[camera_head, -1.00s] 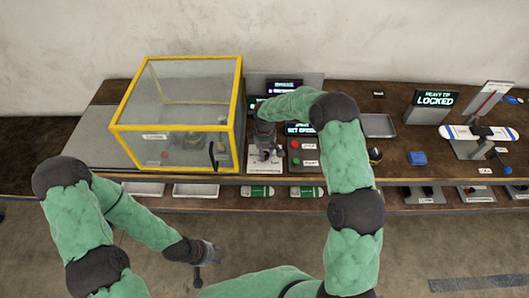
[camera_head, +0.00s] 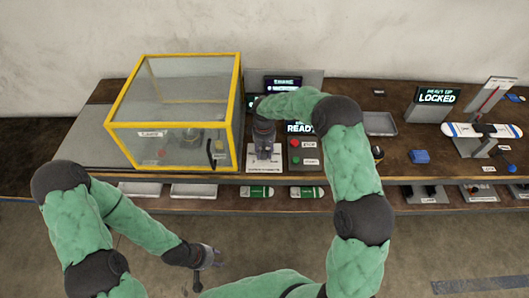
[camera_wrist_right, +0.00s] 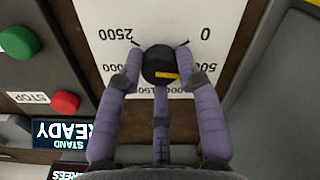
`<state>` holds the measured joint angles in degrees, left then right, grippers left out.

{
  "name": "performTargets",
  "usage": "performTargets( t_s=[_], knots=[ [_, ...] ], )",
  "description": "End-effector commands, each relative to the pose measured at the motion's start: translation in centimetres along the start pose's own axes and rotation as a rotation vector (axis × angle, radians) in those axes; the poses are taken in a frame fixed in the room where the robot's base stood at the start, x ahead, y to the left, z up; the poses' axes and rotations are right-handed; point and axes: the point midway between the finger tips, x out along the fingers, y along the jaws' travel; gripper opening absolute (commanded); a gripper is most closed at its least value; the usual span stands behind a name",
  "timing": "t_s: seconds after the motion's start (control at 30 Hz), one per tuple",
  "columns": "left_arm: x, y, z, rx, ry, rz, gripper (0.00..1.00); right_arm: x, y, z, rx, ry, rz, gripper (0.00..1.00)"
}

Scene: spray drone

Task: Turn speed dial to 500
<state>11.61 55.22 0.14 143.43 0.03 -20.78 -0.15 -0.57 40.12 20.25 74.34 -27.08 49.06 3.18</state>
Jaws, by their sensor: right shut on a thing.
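The speed dial is a black knob with a yellow pointer (camera_wrist_right: 160,64) on a white scale plate (camera_wrist_right: 115,18), shown upside down in the right wrist view. The pointer points to the right of that picture, towards a partly covered label that looks like 500. The 2500 and 0 labels show clear of the fingers. My right gripper (camera_wrist_right: 161,80) is shut on the knob; in the head view it is over the white plate (camera_head: 264,164), hiding the knob. My left gripper (camera_head: 206,258) hangs low in front of the bench, apart from everything; its fingers are too small to read.
Beside the dial plate is a panel with a red button (camera_wrist_right: 65,102) and a green button (camera_wrist_right: 18,43). A screen (camera_head: 299,128) behind it reads READY. A yellow-framed clear box (camera_head: 180,90) stands left of the dial. A grey tray (camera_head: 380,123) lies to the right.

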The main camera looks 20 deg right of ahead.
Motion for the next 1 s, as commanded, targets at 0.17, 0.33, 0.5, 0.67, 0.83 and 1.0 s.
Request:
performTargets(
  t_s=[0.17, 0.33, 0.5, 0.67, 0.83, 1.0],
  knots=[
    [0.42, -0.15, -0.02, 0.000, 0.000, 0.000, 0.40, -0.08, -0.24, -0.42, 0.099, 0.012, -0.003, 0.02],
    [0.58, -0.21, -0.02, 0.000, 0.000, 0.000, 0.40, -0.17, -0.18, -0.46, 0.159, 0.014, -0.003, 0.02],
    [0.64, -0.23, -0.03, 0.000, 0.000, 0.000, 0.40, -0.25, -0.12, -0.51, 0.188, 0.015, -0.003, 0.02],
    [0.65, -0.23, -0.03, 0.000, 0.000, 0.000, 0.40, -0.31, -0.08, -0.54, 0.194, 0.016, -0.003, 0.02],
    [0.64, -0.23, -0.03, 0.000, 0.000, 0.000, 0.40, -0.35, -0.04, -0.58, 0.194, 0.017, -0.002, 0.02],
    [0.64, -0.23, -0.03, 0.000, 0.000, 0.000, 0.40, -0.38, 0.00, -0.58, 0.194, 0.017, -0.002, 0.57]
  ],
)
